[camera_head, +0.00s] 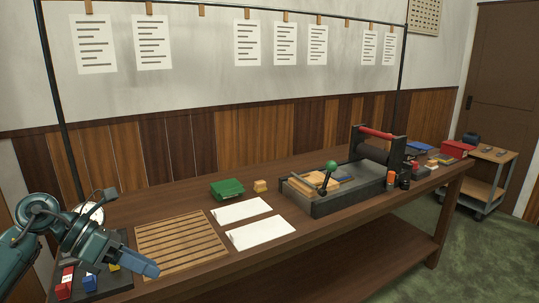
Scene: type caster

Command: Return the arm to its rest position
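My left arm comes in from the left edge of the head view. Its gripper (147,268) points right and slightly down, over the front left part of the wooden table (325,258). It lies in front of the slatted wooden rack (180,240) and the dark tray (112,284) in the picture. I see no object between its fingers, but from this angle I cannot tell whether they are apart. My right arm and gripper are not in view.
Red and blue blocks (89,283) sit in the tray by my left arm. White sheets (260,232), a green box (227,189) and a press with a green-knobbed lever (331,166) stand further right. A cart (487,180) is beyond the table.

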